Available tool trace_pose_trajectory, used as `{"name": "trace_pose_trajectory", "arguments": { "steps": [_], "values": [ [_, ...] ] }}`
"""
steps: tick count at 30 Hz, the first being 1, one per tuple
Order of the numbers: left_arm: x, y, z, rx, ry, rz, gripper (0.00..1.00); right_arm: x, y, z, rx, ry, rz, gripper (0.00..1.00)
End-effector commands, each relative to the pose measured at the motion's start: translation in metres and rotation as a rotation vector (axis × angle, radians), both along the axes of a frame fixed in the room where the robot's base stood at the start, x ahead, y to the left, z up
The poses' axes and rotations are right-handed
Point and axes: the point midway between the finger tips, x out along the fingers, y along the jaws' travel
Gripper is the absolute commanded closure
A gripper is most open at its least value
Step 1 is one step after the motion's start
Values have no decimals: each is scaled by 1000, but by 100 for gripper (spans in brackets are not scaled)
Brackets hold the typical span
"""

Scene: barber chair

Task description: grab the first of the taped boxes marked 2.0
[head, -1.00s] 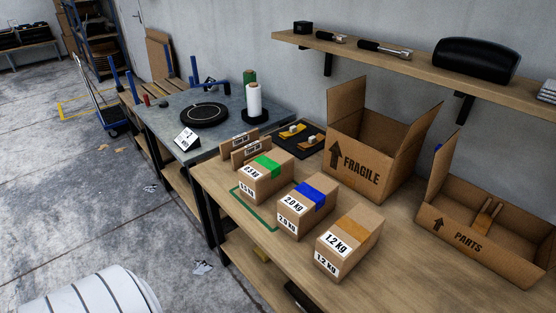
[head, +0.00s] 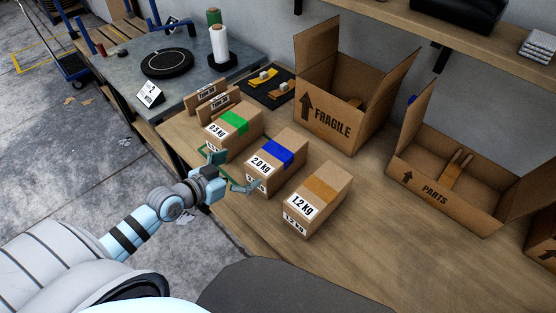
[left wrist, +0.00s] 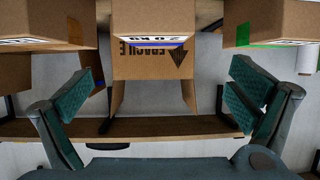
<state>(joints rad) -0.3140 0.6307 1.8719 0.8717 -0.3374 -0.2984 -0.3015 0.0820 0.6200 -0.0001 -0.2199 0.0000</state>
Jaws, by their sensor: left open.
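The box marked 2.0 kg (head: 268,166) has blue tape over its top and stands in the middle of a row of three taped boxes on the wooden bench. My left gripper (head: 235,173) is open and empty at its near labelled face, with the fingers spread to either side. One finger hides part of the front label. In the left wrist view, which looks upside down, the 2.0 box (left wrist: 153,14) sits at the top centre, beyond and between the open fingers (left wrist: 165,75). I cannot tell whether they touch it. My right gripper is not in view.
The green-taped 0.5 kg box (head: 224,140) stands close on the left, the orange-taped 1.2 kg box (head: 325,207) on the right. Behind are the open FRAGILE carton (head: 335,122) and PARTS carton (head: 425,188). The right front of the wooden bench (head: 380,260) is clear.

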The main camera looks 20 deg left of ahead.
Motion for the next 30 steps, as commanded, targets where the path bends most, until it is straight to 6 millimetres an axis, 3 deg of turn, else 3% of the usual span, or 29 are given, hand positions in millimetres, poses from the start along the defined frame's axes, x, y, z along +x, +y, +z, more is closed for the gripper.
{"name": "trace_pose_trajectory", "arguments": {
  "steps": [1, 6, 13, 19, 27, 30],
  "values": [
    [12, -4, -9, -6, -5, 2, 0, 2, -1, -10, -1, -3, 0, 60],
    [52, -16, -27, -7, -2, 1, 0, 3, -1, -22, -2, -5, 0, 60],
    [77, -25, -34, -4, 0, 1, 0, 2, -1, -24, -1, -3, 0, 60],
    [111, -40, -43, -3, 1, 0, 0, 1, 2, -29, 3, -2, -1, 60],
    [118, -42, -45, 0, 2, -1, 0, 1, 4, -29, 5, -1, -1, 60],
    [118, -42, -45, 0, 2, -1, 16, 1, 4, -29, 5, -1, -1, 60]
  ]
}}
